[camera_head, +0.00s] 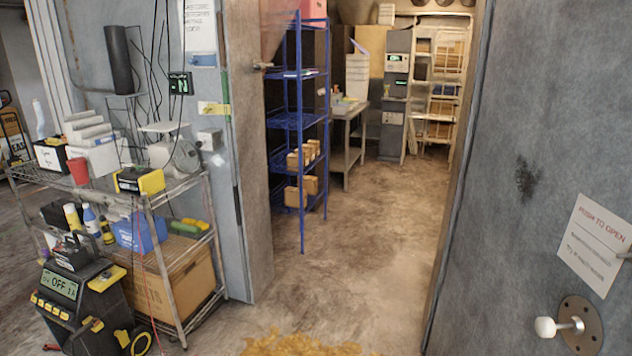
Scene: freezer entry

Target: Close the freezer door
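A large grey panel (545,110), which looks like the freezer door, stands open on the right side of the head view. It carries a white sign reading "PUSH TO OPEN" (595,243) and a white round knob (546,327) on a brown round plate. The doorway to its left is open. On the left of the opening is a grey wall end (250,200) with a small metal fitting (262,66). The panel's right side is cut off by the picture. Neither of my grippers is in view.
A wire shelf cart (155,215) full of goods stands left of the doorway, with a black machine (80,300) before it. A yellow-brown patch (300,345) lies on the floor. Inside are a blue rack (301,120) and a table (348,112). The floor between is clear.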

